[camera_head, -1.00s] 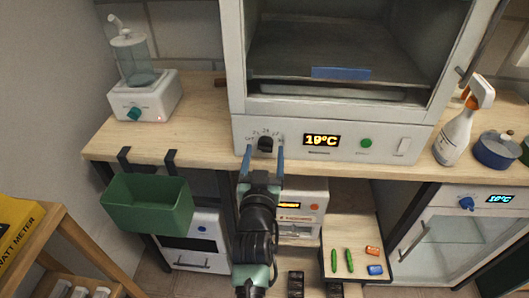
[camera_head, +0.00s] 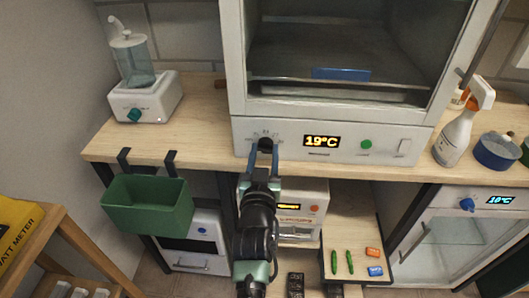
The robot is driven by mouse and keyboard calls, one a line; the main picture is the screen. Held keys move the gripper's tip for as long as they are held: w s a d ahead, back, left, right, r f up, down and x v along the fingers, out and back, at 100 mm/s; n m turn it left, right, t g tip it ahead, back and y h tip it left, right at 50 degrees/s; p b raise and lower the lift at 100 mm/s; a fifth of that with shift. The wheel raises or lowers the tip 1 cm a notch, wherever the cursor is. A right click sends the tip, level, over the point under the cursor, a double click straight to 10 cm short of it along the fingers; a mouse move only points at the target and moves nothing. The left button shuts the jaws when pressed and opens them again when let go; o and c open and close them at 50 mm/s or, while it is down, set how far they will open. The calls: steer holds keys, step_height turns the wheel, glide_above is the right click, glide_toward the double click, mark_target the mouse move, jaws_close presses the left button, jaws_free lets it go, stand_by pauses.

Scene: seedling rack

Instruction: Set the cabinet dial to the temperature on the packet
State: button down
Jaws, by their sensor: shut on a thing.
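The white cabinet (camera_head: 345,152) stands on the wooden bench with its glass-fronted chamber above a control panel. Its black dial (camera_head: 265,144) is at the left of the panel, with small printed marks around it. The cabinet display (camera_head: 322,141) reads 19°C in yellow. My gripper (camera_head: 264,150), with blue fingers, reaches up from below and is shut on the dial. The fingers cover the lower part of the dial, and its pointer is too small to read. I cannot make out a packet with a temperature on it.
A green button (camera_head: 366,144) and a white switch (camera_head: 404,147) are on the same panel. A green bin (camera_head: 147,205) hangs at the bench's front edge. A spray bottle (camera_head: 460,125) and blue pot (camera_head: 496,151) stand right. A lower cabinet's display (camera_head: 499,200) reads 10°C.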

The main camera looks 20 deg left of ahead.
steer(key=shift+m+b, duration=1.95)
steer(key=shift+m, duration=1.95)
steer(key=shift+c, duration=2)
jaws_free()
